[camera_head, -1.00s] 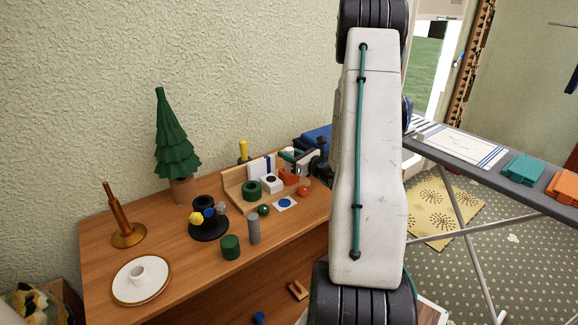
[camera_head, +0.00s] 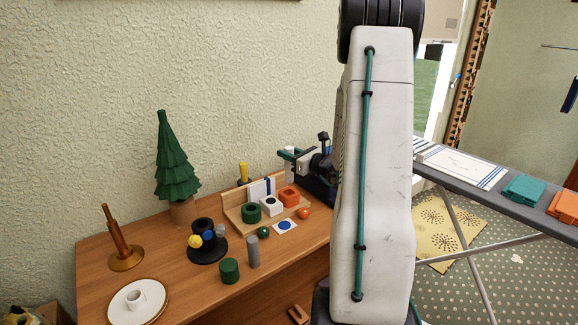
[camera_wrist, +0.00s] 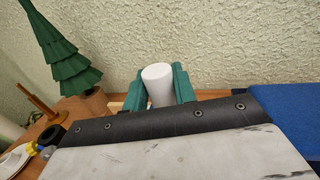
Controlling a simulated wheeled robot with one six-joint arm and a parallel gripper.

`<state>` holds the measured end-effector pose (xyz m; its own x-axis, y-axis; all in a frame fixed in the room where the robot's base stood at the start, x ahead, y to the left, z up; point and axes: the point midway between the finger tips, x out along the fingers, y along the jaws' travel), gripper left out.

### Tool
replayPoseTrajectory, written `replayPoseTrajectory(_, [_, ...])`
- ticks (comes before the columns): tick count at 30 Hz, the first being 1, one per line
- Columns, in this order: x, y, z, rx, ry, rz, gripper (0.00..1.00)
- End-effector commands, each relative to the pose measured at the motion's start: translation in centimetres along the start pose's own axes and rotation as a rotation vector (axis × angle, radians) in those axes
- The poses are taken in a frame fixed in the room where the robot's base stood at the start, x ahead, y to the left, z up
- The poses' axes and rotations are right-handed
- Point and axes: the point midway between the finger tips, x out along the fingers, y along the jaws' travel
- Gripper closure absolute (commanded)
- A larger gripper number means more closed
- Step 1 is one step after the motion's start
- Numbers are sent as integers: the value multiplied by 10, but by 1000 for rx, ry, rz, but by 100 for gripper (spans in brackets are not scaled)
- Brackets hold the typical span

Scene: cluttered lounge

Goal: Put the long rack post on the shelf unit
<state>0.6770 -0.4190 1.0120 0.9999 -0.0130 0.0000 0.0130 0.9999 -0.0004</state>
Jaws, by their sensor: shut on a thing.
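My gripper (camera_head: 288,154) has green fingers and is shut on a white cylindrical post. The post (camera_wrist: 158,84) stands between the fingers in the wrist view, its round end facing the camera. In the head view the post (camera_head: 289,168) shows only partly, beyond the orange block. I take it for the long rack post; its full length is hidden. The wooden furniture (camera_head: 205,290), seemingly the shelf unit, has a broad top and an open space below. My gripper is over its back right part, near the wall. I cannot tell whether the post touches anything.
A wooden rack (camera_head: 238,222) holds a green ring, a white block and an orange block. A grey cylinder (camera_head: 253,251), green cylinder (camera_head: 229,270), black stand (camera_head: 207,250), plate (camera_head: 137,303), copper stand (camera_head: 125,255) and toy tree (camera_head: 176,165) stand left. An ironing board (camera_head: 470,195) is right.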

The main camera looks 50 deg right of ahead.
Motion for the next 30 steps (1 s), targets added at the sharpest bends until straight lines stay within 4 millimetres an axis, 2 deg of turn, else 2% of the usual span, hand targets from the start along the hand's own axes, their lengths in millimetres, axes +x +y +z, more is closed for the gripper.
replayPoseTrajectory(2, [-2, 0, 9, -2, -1, 0, 96])
replayPoseTrajectory(5, [-15, -4, 9, 1, 1, -4, 96])
replayPoseTrajectory(8, [-44, -9, -1, 5, 2, -9, 96])
replayPoseTrajectory(13, [-119, -9, -26, 7, 1, -12, 96])
replayPoseTrajectory(18, [-194, 9, -44, 6, 0, -8, 96])
replayPoseTrajectory(21, [-229, 25, -50, 4, -1, -6, 96])
replayPoseTrajectory(25, [-262, 45, -52, 2, -2, -4, 96])
replayPoseTrajectory(30, [-284, 62, -53, -1, -2, -1, 96])
